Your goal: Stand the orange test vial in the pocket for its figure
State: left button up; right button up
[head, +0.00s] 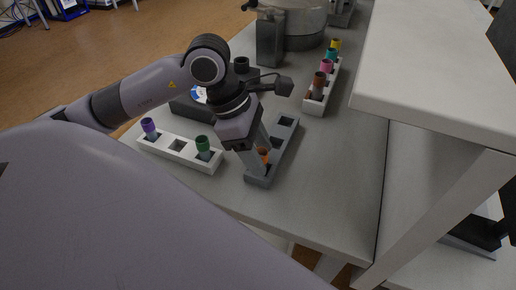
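The orange test vial (263,154) shows mostly as its orange cap, at the near end of the long grey rack (259,181). My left gripper (258,158) points down over that end, with its fingers around or right beside the vial. The fingers hide most of the vial's body, so I cannot tell whether they press on it or how deep it sits in a pocket. Empty dark pockets show towards the rack's far end. Any figures marking the pockets are too small to read. My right gripper is not in view.
A white rack (179,157) at the left holds a purple-capped vial (149,128) and a green-capped vial (203,147), with an empty pocket between. Another white rack (315,105) holds several coloured vials. A dark device stands behind my wrist. A raised white shelf (440,75) bounds the right.

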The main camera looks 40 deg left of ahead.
pick_arm(q)
jog(key=shift+r+p, duration=0.25)
jog(key=shift+p, duration=0.05)
jog(key=v, duration=1.1)
jog(key=shift+r, duration=0.4)
jog(key=shift+a, duration=0.1)
